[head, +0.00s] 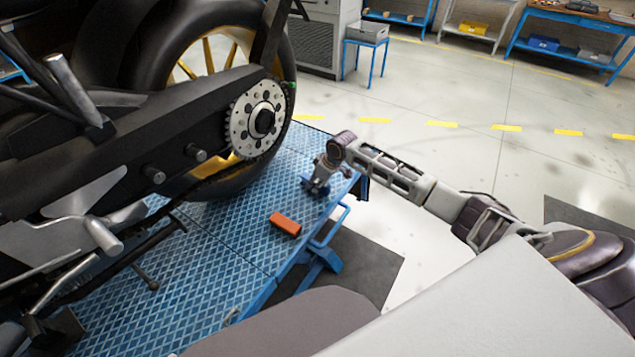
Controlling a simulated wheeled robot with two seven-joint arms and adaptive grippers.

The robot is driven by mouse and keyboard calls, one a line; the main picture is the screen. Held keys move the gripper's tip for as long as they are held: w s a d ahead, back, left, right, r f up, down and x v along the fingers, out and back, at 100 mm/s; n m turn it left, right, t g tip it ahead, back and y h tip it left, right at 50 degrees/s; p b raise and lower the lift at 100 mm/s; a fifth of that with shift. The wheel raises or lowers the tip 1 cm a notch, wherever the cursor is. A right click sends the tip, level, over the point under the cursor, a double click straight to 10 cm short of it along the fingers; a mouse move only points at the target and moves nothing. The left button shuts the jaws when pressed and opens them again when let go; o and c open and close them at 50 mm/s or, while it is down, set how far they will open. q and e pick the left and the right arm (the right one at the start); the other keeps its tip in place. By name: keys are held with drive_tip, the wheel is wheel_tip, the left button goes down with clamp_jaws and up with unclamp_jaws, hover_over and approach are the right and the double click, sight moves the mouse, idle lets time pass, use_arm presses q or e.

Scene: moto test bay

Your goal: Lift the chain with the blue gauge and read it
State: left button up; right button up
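The motorcycle's rear sprocket (256,118) shows at the upper middle, on the side of the black swingarm. The chain is dark and hard to tell from the swingarm and tyre. My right gripper (316,187) points down over the right edge of the blue platform, right of and below the sprocket and apart from it. A small blue patch (309,184), perhaps the blue gauge, shows at its fingers. The fingers are too small and dark to tell whether they are open or hold it. My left gripper is not in view.
An orange block (285,223) lies on the blue patterned platform (225,240), below my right gripper. The rear wheel (284,60) stands behind the sprocket. A blue side frame (322,252) borders the platform. Open floor lies to the right; benches and shelves stand far back.

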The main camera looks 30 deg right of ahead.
drive_tip(key=shift+o, duration=1)
drive_tip(key=v, duration=1.2)
drive_tip(key=shift+d, duration=0.1)
idle(0.4)
